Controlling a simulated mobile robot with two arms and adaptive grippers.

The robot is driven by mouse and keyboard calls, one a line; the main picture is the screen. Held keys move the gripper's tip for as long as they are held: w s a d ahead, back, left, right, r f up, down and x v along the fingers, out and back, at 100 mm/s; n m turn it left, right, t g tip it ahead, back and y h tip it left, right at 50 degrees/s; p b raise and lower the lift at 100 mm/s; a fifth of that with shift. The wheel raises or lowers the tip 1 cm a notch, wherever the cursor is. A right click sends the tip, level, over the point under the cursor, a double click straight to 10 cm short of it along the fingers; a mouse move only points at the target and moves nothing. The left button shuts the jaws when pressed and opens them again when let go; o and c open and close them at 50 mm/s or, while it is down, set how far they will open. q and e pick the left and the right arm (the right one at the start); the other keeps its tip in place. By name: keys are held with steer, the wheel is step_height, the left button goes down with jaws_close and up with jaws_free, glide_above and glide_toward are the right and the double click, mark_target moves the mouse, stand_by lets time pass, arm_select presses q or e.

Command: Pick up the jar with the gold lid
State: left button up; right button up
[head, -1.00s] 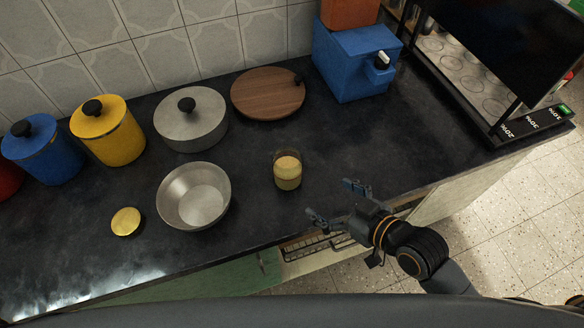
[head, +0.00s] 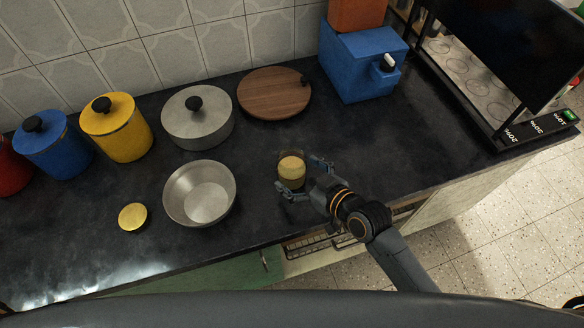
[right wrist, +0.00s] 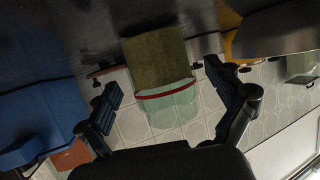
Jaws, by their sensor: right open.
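A clear glass jar (head: 291,171) with yellowish contents stands upright on the dark counter, right of the steel bowl. In the right wrist view the jar (right wrist: 162,70) appears upside down, with a red band and clear greenish glass beyond its opaque part. I see no lid clearly on it. A flat round gold disc (head: 132,216), which looks like a lid, lies at the left of the bowl. My right gripper (head: 303,176) is open, with its fingers on either side of the jar; I cannot tell whether they touch it. My left gripper is not in view.
The open steel bowl (head: 200,194) is left of the jar. Behind stand a lidded grey pot (head: 198,124), a round wooden board (head: 274,96) and a blue box (head: 362,70). Yellow (head: 118,134) and blue (head: 55,152) canisters stand at the back left. The counter right of the jar is clear.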

mark_target(283, 155)
steer(key=x, duration=0.2)
steer(key=shift+w+a+f, duration=0.2)
steer(key=shift+w, duration=0.05)
steer(key=shift+r, duration=0.1)
steer(key=c, duration=1.8)
steer(key=shift+r, duration=0.15)
steer(key=shift+r+p, duration=0.55)
steer(key=shift+p, duration=0.25)
step_height(283, 155, up, 3)
steer(key=p, duration=0.2)
steer(key=shift+f+p, duration=0.2)
steer(key=shift+p, duration=0.15)
steer(key=shift+s+a+r+p, duration=0.35)
steer(key=shift+s+r+p, duration=1.15)
steer(key=shift+s+p, duration=0.85)
steer(key=shift+s+a+r+p, duration=0.35)
steer(key=shift+s+r+p, duration=1.15)
steer(key=shift+s+p, duration=0.85)
steer(key=shift+s+a+r+p, duration=0.4)
steer(key=shift+s+r+p, duration=1.1)
steer(key=shift+s+p, duration=0.85)
